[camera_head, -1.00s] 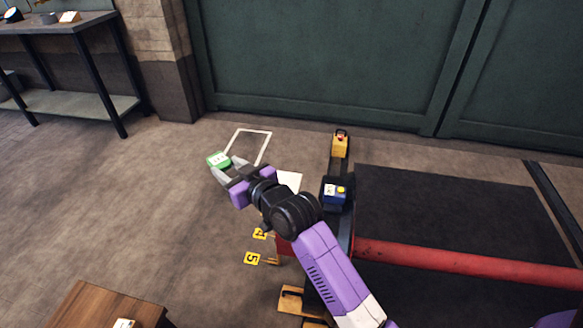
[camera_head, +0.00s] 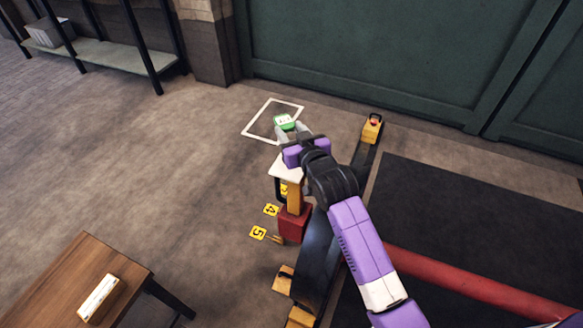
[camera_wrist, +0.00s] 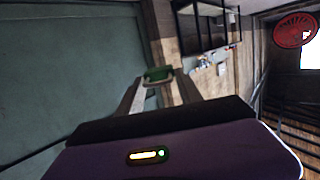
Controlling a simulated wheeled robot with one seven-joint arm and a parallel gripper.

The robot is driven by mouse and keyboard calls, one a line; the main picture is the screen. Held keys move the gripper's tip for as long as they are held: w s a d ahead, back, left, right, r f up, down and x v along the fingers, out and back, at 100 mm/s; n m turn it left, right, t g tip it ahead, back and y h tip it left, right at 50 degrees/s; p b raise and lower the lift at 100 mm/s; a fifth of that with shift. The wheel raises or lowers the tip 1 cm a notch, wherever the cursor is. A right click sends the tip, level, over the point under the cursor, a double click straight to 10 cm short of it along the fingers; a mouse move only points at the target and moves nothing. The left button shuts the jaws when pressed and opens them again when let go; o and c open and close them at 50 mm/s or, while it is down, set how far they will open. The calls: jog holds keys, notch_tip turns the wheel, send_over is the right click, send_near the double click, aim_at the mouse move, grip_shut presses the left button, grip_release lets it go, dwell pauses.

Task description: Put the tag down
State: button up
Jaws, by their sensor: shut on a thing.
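The green tag (camera_head: 285,122) with a pale face is held between the fingertips of my gripper (camera_head: 283,131). In the head view the tag appears over the right part of a white square outline (camera_head: 250,124) on the floor; its height above the floor cannot be told. In the wrist view the green tag (camera_wrist: 158,74) sits between the two grey fingers of my gripper (camera_wrist: 160,85). The gripper is shut on it.
A red block with a post (camera_head: 294,222) stands near yellow number markers (camera_head: 270,210). A yellow box with a red top (camera_head: 372,128) is at the right. A wooden table (camera_head: 70,290) is at the lower left. Floor left of the outline is clear.

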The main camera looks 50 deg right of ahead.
notch_tip(320, 180, down, 14)
jog(key=b, duration=0.3)
jog(key=shift+f, duration=0.25)
jog(key=shift+f+b, duration=0.2)
jog(key=shift+b, duration=0.1)
jog(key=o, duration=1.3)
jog(key=shift+r, duration=0.1)
jog(key=shift+r, duration=0.15)
jog(key=p+v, duration=0.2)
jog(key=v, duration=1)
